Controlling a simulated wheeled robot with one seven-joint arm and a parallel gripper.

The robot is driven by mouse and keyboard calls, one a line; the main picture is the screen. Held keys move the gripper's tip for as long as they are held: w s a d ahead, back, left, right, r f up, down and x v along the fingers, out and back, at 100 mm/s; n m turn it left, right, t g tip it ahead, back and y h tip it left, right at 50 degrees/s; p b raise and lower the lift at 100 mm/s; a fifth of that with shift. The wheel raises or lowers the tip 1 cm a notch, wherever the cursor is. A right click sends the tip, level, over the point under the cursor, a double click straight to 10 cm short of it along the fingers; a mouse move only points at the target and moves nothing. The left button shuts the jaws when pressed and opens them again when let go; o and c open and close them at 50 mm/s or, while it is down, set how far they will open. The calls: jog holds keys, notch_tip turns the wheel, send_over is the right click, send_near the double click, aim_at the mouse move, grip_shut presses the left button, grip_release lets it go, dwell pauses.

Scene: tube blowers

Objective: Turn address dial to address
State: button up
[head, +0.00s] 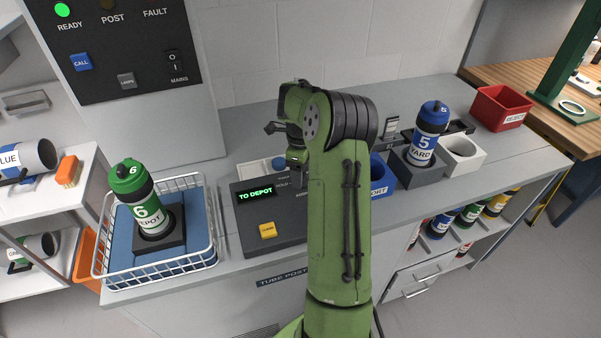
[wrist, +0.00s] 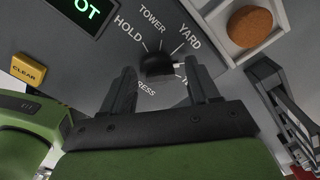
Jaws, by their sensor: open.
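The address dial (wrist: 157,65) is a dark round knob on the grey tube-post panel in the wrist view. The labels HOLD, TOWER and YARD surround its upper side. A label ending in "RESS" is below it, partly hidden, and another at lower right is cut off by a finger. A small pale mark shows at the knob's right side; I cannot tell its exact setting. My gripper (wrist: 163,88) is open, with one finger on each side just below the knob; contact is unclear. In the head view my arm hides the dial. The panel display (head: 254,194) reads TO DEPOT.
A yellow CLEAR button (head: 268,230) sits below the display. A white wire basket (head: 206,262) with green carrier 6 (head: 146,207) is at left. Blue carrier 5 (head: 427,134) stands in a dark holder at right. A red bin (head: 500,108) is farther right.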

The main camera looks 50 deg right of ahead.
jog(key=shift+c, duration=0.2)
jog(key=c, duration=1)
jog(key=shift+n, duration=0.3)
jog(key=n+p, duration=0.1)
jog(key=n, duration=0.3)
jog(key=shift+a+r, duration=0.1)
jog(key=shift+a, duration=0.1)
jog(key=n+p, duration=0.1)
jog(key=n, duration=0.4)
jog(key=shift+a+n, duration=0.15)
jog(key=shift+n, duration=0.25)
jog(key=n, duration=0.2)
jog(key=n+p, duration=0.1)
jog(key=n, duration=0.2)
jog(key=shift+s+a, duration=0.1)
jog(key=shift+s, duration=0.1)
jog(key=n+p, duration=0.1)
jog(key=n, duration=0.4)
jog(key=shift+s, duration=0.15)
jog(key=shift+n, duration=0.4)
